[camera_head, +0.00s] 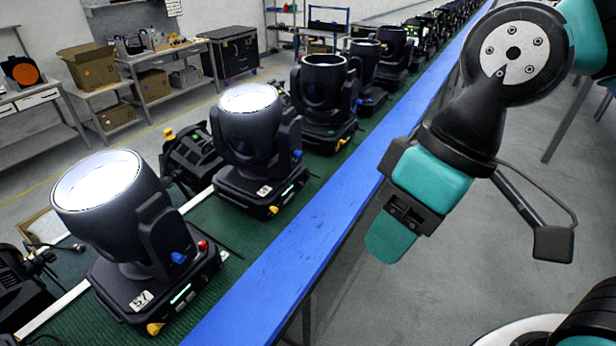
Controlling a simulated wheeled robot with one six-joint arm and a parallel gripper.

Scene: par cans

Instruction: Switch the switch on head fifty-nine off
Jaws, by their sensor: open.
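The second moving-head lamp (247,130) from the front stands on the green-topped bench, its round lens glowing white. Its white number label (264,190) is too small to read surely; it may be 59. My gripper (388,247) hangs in the air to the right of the bench, apart from the lamps, pointing down, open and empty.
A lit lamp labelled 57 (115,210) stands nearest. An unlit lamp (324,95) stands behind the second, with several more receding. A blue edge strip (300,240) runs along the bench. Grey floor (410,300) is clear on the right; shelves with boxes stand left.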

